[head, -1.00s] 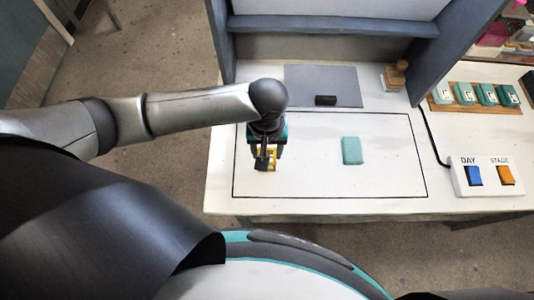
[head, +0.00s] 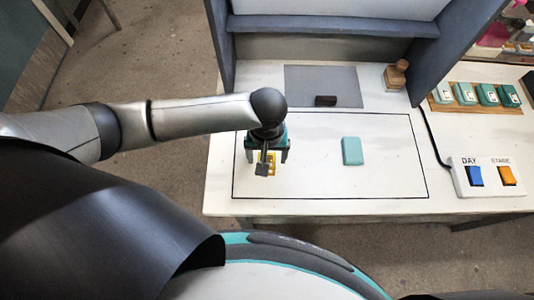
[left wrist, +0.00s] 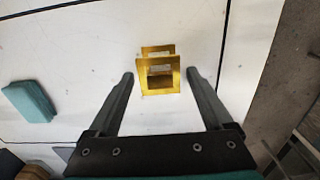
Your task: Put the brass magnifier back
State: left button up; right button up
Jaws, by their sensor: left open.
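The brass magnifier (head: 272,158) is a small yellow-gold piece on the white table, inside the left part of the black outlined rectangle. In the left wrist view it shows as square, open brass frames (left wrist: 158,84), one behind the other. My left gripper (head: 267,160) is above it and partly hides it in the head view. In the left wrist view the gripper's two dark fingers (left wrist: 159,75) are spread, one on each side of the magnifier, with a gap on both sides. My right gripper is not in view.
A teal block (head: 352,151) lies right of the magnifier. Behind are a grey mat (head: 305,88) with a dark block (head: 325,101) and a wooden stamp (head: 396,76). A rack of teal blocks (head: 472,108) and a DAY/STAGE button box (head: 487,190) stand right.

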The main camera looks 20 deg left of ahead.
pick_arm(q)
notch_tip(320, 180, up, 12)
jog(key=p, duration=0.2)
jog(key=shift+r, duration=0.2)
